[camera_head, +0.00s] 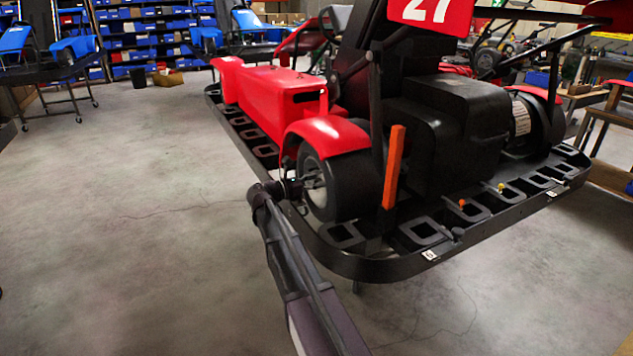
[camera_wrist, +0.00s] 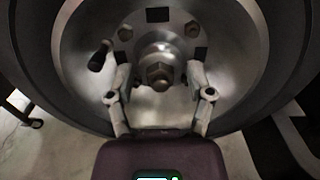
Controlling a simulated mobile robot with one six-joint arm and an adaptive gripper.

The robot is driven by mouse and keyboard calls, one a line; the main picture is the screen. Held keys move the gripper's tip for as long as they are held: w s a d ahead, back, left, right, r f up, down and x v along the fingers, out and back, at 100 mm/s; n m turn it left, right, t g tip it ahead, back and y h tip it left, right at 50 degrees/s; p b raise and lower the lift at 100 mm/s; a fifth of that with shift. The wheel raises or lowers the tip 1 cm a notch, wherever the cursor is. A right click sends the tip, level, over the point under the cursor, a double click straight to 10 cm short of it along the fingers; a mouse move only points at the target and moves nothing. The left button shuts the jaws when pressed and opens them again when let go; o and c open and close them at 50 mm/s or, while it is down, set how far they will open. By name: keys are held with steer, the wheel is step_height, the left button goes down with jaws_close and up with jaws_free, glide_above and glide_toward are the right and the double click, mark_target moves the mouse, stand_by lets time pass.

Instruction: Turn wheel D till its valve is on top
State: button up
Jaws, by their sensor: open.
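The kart wheel (camera_head: 318,187) at the near corner of the red kart has a black tyre and a grey rim; no letter shows on it. It fills the wrist view, with a silver rim (camera_wrist: 72,45) and a central hub nut (camera_wrist: 159,76). A short dark stub, which looks like the valve (camera_wrist: 98,56), sticks out at the upper left of the hub. My gripper (camera_wrist: 160,84) is open, its two fingers either side of and just below the hub nut. Whether the fingertips touch the wheel I cannot tell. In the head view my gripper (camera_head: 290,188) is close against the rim.
The red kart (camera_head: 275,88) with number 27 sits on a black stand (camera_head: 385,268) with cut-outs around its edge. An orange upright bar (camera_head: 393,167) is right of the wheel. Open concrete floor (camera_head: 130,210) lies to the left. Blue karts and shelves are far behind.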

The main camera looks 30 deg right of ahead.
steer(key=shift+d, duration=0.45)
steer(key=c, duration=0.8)
steer(key=shift+a, duration=0.3)
jaws_close()
steer(key=shift+d, duration=0.2)
steer(key=shift+w, duration=0.1)
steer(key=shift+w+m, duration=0.1)
steer(key=shift+m, duration=0.2)
